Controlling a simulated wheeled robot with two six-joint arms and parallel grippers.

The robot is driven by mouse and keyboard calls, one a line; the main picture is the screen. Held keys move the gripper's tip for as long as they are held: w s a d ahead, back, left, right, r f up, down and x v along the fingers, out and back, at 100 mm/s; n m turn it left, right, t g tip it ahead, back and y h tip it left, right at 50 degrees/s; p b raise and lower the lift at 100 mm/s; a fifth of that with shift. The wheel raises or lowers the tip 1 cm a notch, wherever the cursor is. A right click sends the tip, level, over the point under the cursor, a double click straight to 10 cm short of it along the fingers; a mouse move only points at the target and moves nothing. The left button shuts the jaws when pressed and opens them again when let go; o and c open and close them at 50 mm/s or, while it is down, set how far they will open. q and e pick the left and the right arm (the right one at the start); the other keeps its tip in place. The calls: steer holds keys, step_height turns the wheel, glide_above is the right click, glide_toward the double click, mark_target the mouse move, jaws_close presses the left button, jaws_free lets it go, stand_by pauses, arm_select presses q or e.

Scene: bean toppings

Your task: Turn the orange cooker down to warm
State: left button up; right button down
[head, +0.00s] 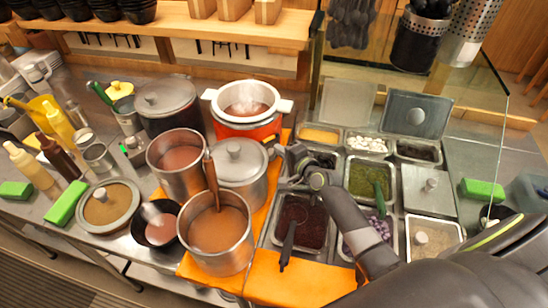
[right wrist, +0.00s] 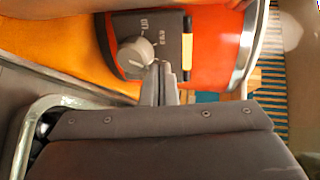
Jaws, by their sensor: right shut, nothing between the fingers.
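The orange cooker (head: 248,128) stands at the back middle of the counter, with a white rim and a steaming brown filling. In the right wrist view its orange body (right wrist: 216,45) carries a dark control panel (right wrist: 172,30) with a round grey knob (right wrist: 137,52) and white markings, too small to read surely. My right gripper (head: 283,152) is in front of the cooker's right side. In the right wrist view its fingers (right wrist: 162,68) are shut and empty, their tips right beside the knob; I cannot tell whether they touch it. My left gripper is not in view.
A lidded steel pot (head: 240,160) and open pots of brown liquid (head: 180,158) crowd the cooker's front and left. Topping bins (head: 370,178) fill the right, partly under my right arm. An orange cloth (head: 290,280) lies below the pots.

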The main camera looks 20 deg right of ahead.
steer(key=shift+s+a+f, duration=0.1)
steer(key=shift+f, duration=0.1)
steer(key=shift+s+a, duration=0.1)
steer(key=shift+a, duration=0.15)
stand_by(0.5)
steer(key=shift+a+r+p, duration=0.1)
steer(key=shift+a+p, duration=0.25)
steer(key=shift+p, duration=0.15)
steer(key=shift+r+p, duration=0.45)
steer(key=shift+s+d, duration=0.2)
steer(key=shift+s, duration=0.8)
steer(key=shift+s+d, duration=0.25)
steer(key=shift+s, duration=0.7)
steer(key=shift+s+d, duration=0.2)
steer(key=shift+s, duration=0.8)
